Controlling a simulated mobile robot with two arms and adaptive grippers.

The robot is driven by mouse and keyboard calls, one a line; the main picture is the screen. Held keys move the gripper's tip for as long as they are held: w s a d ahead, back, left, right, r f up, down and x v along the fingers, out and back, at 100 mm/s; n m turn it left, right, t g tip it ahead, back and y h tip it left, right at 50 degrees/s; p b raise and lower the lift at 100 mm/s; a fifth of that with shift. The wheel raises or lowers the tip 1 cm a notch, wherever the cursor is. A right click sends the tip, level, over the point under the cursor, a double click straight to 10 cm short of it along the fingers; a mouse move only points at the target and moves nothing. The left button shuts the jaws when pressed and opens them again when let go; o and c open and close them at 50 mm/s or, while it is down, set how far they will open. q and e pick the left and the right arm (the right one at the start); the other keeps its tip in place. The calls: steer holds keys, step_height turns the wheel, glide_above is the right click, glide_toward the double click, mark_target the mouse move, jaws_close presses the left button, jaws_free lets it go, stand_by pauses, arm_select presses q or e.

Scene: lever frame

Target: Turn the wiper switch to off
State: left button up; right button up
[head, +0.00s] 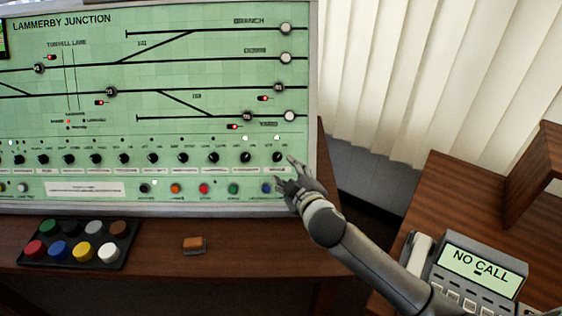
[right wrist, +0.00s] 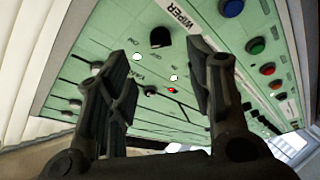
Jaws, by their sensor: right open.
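The wiper switch (head: 277,157) is a small black rotary knob at the right end of the knob row on the green panel (head: 215,100). In the right wrist view the same black knob (right wrist: 160,37) sits beside its WIPER label (right wrist: 178,12), with small position words by it; I cannot tell which one it points to. My right gripper (head: 284,172) is at the panel's lower right, just beside the knob. It is open and empty, and its fingers (right wrist: 165,82) spread to either side of the knob in the wrist view, apparently short of it. My left gripper is out of view.
Other black knobs (head: 245,157) run leftward, with coloured buttons (head: 233,188) below. A black tray (head: 128,262) of coloured caps and a brown-orange block (head: 194,244) lie on the wooden desk. A telephone console (head: 478,272) reading NO CALL stands at right.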

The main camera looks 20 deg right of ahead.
mark_target(279, 158)
steer(key=x, duration=0.8)
steer(key=shift+s, duration=0.1)
steer(key=c, duration=1)
steer(key=shift+r+n+p, duration=0.2)
steer(key=shift+n+p, duration=0.2)
steer(key=shift+p, duration=0.8)
steer(key=n+g+p, duration=0.1)
steer(key=n+p, duration=0.2)
steer(key=p, duration=0.2)
steer(key=n+g+p, duration=0.1)
steer(key=n+p, duration=0.2)
steer(key=p, duration=0.2)
steer(key=r+n+g+y+p, duration=0.1)
steer(key=n+p, duration=0.3)
steer(key=p, duration=0.1)
steer(key=shift+w+d+r+g, duration=0.1)
steer(key=shift+w+d+g, duration=0.1)
steer(key=shift+w+g, duration=0.1)
steer(key=shift+n+g+p, duration=0.5)
steer(key=shift+n+p, duration=0.7)
steer(key=shift+n, duration=0.2)
steer(key=shift+a+f, duration=0.1)
steer(key=shift+f, duration=0.1)
